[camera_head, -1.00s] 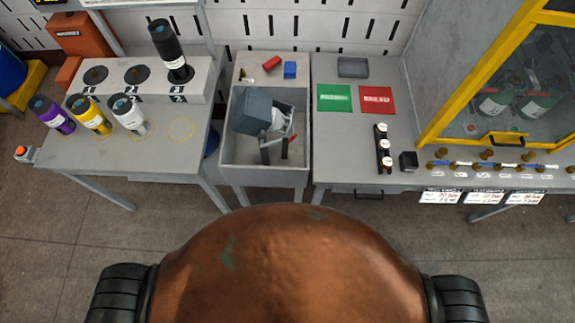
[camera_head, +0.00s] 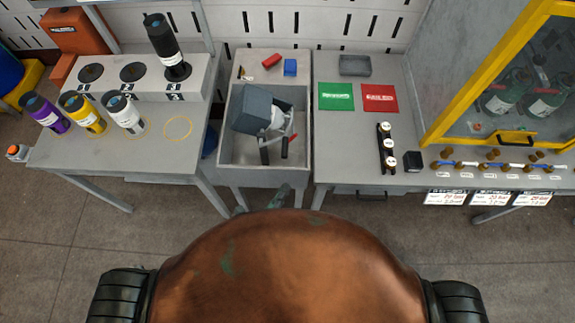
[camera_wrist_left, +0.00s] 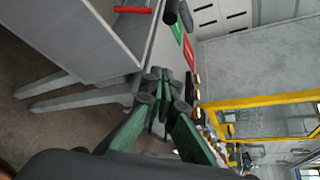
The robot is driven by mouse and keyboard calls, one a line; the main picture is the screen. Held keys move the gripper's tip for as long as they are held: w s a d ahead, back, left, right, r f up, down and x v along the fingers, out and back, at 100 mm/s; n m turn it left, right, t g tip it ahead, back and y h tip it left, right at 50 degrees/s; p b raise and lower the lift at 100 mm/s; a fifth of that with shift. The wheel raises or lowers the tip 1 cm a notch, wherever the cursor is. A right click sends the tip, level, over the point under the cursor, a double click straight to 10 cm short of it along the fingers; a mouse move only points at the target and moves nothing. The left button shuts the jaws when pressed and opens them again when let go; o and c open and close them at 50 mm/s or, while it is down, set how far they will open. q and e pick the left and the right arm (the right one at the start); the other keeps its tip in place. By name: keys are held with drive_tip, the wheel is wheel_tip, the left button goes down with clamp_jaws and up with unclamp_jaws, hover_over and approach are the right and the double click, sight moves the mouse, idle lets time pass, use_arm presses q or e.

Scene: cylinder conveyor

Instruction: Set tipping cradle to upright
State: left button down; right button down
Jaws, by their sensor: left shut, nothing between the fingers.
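The tipping cradle (camera_head: 253,110) is a dark grey box tilted over in the grey basin (camera_head: 237,156). A white part and dark legs show beneath and beside it, with a small red piece at its right. My left gripper's green tip (camera_head: 283,194) shows just in front of the basin, above my body's edge. In the left wrist view the left gripper (camera_wrist_left: 157,88) is shut and empty, its fingers together. It is apart from the cradle there. A red bar (camera_wrist_left: 133,10) and a dark rod end show at the top of that view. My right gripper is not seen.
On the left table stand purple, yellow and white-labelled bottles (camera_head: 125,114) and a black one on a holder (camera_head: 167,46). The right table holds green and red mats (camera_head: 379,98), a rack of small caps (camera_head: 387,150) and a yellow-framed cabinet (camera_head: 482,68).

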use_arm(q)
drive_tip(key=w, duration=0.9)
drive_tip(key=shift+w+d+f, duration=0.25)
drive_tip(key=shift+d+f, duration=0.15)
drive_tip(key=shift+d, duration=0.05)
drive_tip(key=shift+r, duration=0.1)
idle(0.4)
